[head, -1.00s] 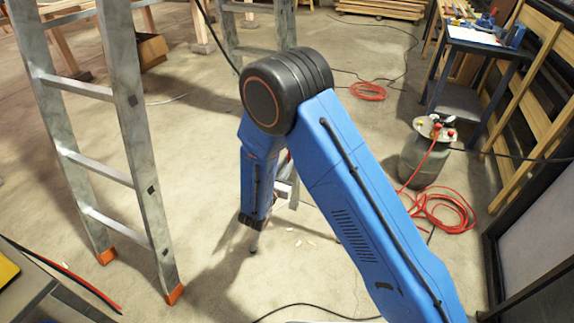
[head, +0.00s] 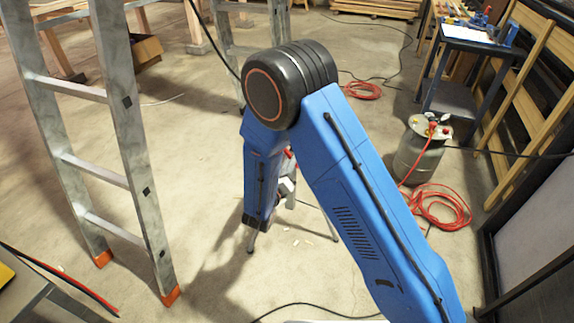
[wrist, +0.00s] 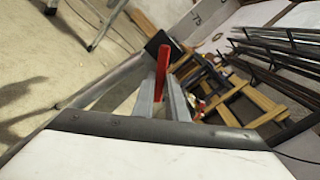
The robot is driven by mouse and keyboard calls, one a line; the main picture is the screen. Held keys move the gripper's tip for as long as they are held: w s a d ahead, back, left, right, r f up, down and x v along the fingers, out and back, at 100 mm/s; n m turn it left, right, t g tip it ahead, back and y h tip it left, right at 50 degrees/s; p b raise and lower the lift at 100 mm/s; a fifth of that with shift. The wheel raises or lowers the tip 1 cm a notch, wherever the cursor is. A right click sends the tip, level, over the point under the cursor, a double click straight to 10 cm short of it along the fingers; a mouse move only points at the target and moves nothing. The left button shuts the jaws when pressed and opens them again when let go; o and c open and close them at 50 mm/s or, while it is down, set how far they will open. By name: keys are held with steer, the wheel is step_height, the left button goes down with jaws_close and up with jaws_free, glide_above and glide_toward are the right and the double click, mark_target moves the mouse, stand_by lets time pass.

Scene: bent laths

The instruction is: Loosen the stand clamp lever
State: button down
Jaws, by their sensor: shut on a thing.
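The red clamp lever (wrist: 161,66) stands upright between the two grey fingers of my gripper (wrist: 163,90) in the wrist view. The fingers are shut on it. In the head view the stand (head: 287,187) shows only in part behind my blue arm, with thin legs spread on the floor and a small red part near its top. My gripper and its hold on the lever are hidden by the arm there.
A metal ladder (head: 128,130) with orange feet stands at left. A gas cylinder (head: 421,150) and a coiled red hose (head: 440,207) are at right. A black cable (head: 320,307) lies on the near floor.

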steer(key=shift+s+d+r+n, duration=0.1)
steer(key=shift+d+r+n, duration=0.3)
steer(key=shift+n, duration=1.3)
steer(key=shift+s+d+r+n, duration=0.1)
steer(key=shift+r+n, duration=0.55)
steer(key=shift+n, duration=1.05)
steer(key=shift+s+d+r+n, duration=0.15)
steer(key=shift+r+n, duration=0.4)
steer(key=shift+n, duration=1.15)
steer(key=c, duration=1.8)
jaws_free()
steer(key=shift+o, duration=0.2)
steer(key=v, duration=1.7)
steer(key=shift+s, duration=0.15)
steer(key=shift+r, duration=0.1)
